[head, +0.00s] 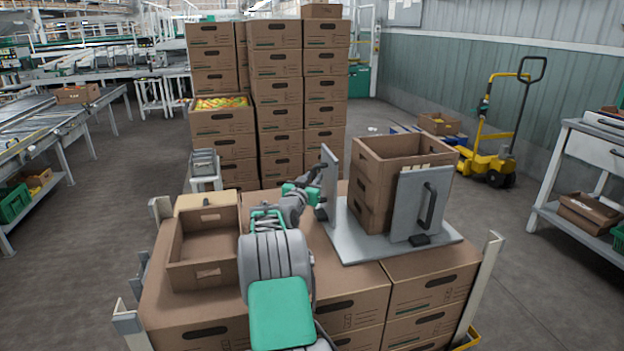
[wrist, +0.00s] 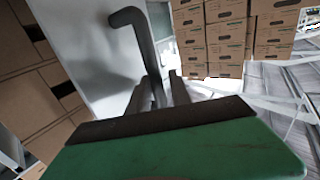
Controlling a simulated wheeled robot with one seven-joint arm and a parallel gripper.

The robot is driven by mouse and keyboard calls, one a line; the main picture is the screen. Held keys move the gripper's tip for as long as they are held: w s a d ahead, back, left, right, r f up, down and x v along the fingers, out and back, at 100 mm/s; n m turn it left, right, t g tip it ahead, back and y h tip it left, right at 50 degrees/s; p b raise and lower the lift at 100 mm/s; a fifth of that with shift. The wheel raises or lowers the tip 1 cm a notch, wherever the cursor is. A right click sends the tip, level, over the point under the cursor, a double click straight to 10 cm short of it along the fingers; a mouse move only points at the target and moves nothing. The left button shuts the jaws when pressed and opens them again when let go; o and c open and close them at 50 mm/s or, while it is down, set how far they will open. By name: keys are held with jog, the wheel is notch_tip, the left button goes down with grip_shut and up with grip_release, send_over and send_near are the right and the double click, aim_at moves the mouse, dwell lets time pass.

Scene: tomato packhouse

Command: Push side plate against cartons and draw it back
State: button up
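The grey side plate (head: 331,176) stands upright at the left of a flat metal base (head: 375,243). A stack of brown cartons (head: 371,183) stands on the base, right of the plate, with a narrow gap showing between them. A second grey plate with a dark handle (head: 420,206) stands at the front of the stack. My gripper (head: 311,189) is at the left face of the side plate. In the wrist view, the plate's dark bent handle (wrist: 137,35) runs down between my fingers (wrist: 159,92), which sit close on both sides of it. The cartons' far side is hidden.
An open empty carton (head: 203,246) stands left of my arm on the carton-topped pallet, between pale corner posts (head: 483,282). Tall carton stacks (head: 277,90) stand behind. A yellow pallet truck (head: 490,150) and a workbench (head: 590,160) are at right.

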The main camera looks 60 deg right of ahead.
jog(key=v, duration=0.7)
jog(key=shift+a, duration=0.2)
jog(key=shift+s+r, duration=0.1)
